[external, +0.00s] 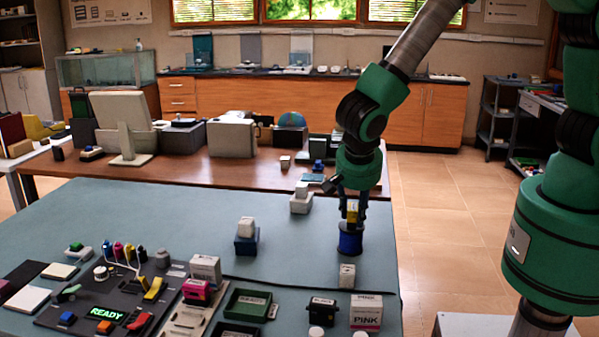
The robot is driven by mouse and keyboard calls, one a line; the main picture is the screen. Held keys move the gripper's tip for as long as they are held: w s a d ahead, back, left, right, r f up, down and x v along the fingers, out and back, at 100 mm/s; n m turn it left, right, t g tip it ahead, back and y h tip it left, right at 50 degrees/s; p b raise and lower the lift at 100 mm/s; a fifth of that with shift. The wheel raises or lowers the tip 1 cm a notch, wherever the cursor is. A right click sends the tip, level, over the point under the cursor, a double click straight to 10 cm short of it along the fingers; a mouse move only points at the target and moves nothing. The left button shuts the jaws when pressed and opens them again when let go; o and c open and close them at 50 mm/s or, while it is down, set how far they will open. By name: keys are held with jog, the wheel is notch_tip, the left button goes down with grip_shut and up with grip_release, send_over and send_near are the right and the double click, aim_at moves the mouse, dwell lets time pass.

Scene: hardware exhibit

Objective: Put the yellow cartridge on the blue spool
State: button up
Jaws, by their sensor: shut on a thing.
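My gripper (351,203) points down near the right side of the blue-grey table mat. It is shut on the yellow cartridge (352,212), a small block with a dark upper part, partly hidden between the fingers. The blue spool (350,241) stands upright on the mat directly below. The cartridge is right over the spool's top; I cannot tell whether they touch or a small gap is left.
A small white box (347,275) stands just in front of the spool. A white block on a blue box (246,240) is to the left, and a white stacked item (301,198) behind left. A black panel (110,300), green trays (248,306) and cartons (366,311) fill the front.

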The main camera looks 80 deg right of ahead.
jog(key=shift+f, duration=0.15)
jog(key=o, duration=1.1)
jog(key=shift+r, duration=0.25)
jog(key=p+v, duration=0.2)
jog(key=v, duration=0.9)
jog(key=shift+a+r, duration=0.15)
jog(key=shift+r, duration=0.25)
jog(key=shift+s+r, duration=0.1)
